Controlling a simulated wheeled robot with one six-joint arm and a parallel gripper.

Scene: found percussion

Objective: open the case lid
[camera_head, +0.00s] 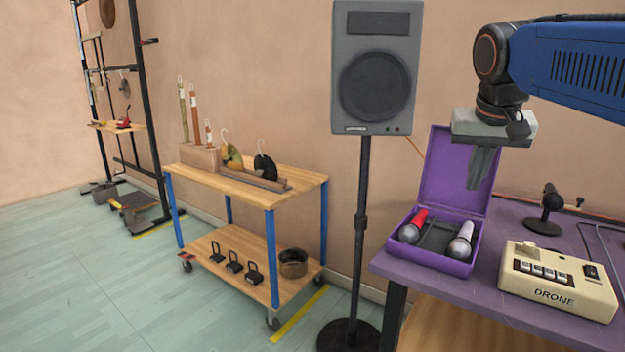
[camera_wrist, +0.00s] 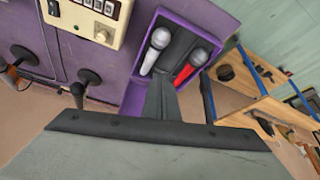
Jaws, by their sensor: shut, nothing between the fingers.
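The purple case (camera_head: 433,262) stands on the purple table at the right in the head view, and its lid (camera_head: 445,185) is raised upright at the back. A red microphone (camera_head: 414,226) and a white microphone (camera_head: 461,242) lie inside on dark lining. My gripper (camera_head: 479,186) is shut and empty, pointing down in front of the raised lid; I cannot tell whether it touches the lid. In the wrist view, the gripper (camera_wrist: 160,85) reaches toward the case (camera_wrist: 177,24), with the white microphone (camera_wrist: 156,50) and red microphone (camera_wrist: 190,66) showing beyond it.
The cream DRONE box (camera_head: 556,280) sits right of the case, with a small black microphone on a stand (camera_head: 549,208) behind it. A grey speaker (camera_head: 376,68) on a pole stands left of the table. A wooden cart (camera_head: 250,185) is further left.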

